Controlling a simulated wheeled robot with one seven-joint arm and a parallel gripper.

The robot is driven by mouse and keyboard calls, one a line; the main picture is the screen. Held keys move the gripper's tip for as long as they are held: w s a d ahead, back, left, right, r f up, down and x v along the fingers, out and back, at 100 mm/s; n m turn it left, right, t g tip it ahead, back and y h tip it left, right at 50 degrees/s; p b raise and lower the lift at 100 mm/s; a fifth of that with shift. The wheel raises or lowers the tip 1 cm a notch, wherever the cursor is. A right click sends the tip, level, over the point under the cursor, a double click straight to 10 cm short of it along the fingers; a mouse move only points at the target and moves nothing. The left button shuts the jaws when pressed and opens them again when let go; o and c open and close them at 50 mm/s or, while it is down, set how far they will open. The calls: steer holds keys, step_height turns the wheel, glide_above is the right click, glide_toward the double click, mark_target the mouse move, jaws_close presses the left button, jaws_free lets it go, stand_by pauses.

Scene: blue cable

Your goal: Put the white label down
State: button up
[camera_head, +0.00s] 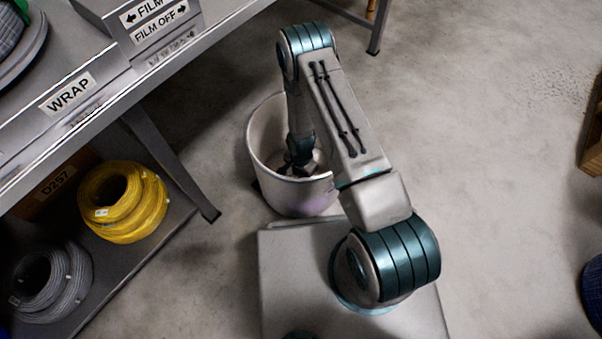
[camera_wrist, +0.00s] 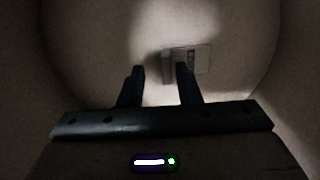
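My gripper (camera_head: 301,168) reaches down into a round, pale bin (camera_head: 292,196) on the floor in the head view. In the wrist view my gripper (camera_wrist: 160,70) has its two dark fingers apart, with nothing seen between them. A small pale label (camera_wrist: 203,58) with a dark mark shows beyond the right finger, against the bin's inside (camera_wrist: 95,45). The right finger covers part of the label. The wrist view is dim, and I cannot tell how far the fingertips are from the label. The label cannot be made out in the head view.
A grey workbench (camera_head: 135,88) with a WRAP sign stands at the upper left, close to the bin. Its lower shelf holds a yellow cable coil (camera_head: 125,203) and a grey coil (camera_head: 50,283). The floor right of my arm is open. A wooden crate (camera_head: 592,140) is at the right edge.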

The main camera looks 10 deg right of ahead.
steer(key=d+r+n+p, duration=0.2)
steer(key=r, duration=1.6)
steer(key=d+r+n+p, duration=0.2)
steer(key=r, duration=1.7)
steer(key=s+d+r+n, duration=0.2)
steer(key=s+r, duration=0.6)
steer(key=r, duration=0.1)
steer(key=s+d+r+n+t, duration=0.1)
steer(key=s+d+r+n, duration=0.2)
steer(key=s+r, duration=0.5)
steer(key=shift+r, duration=0.65)
steer(key=shift+d, duration=0.1)
jaws_close()
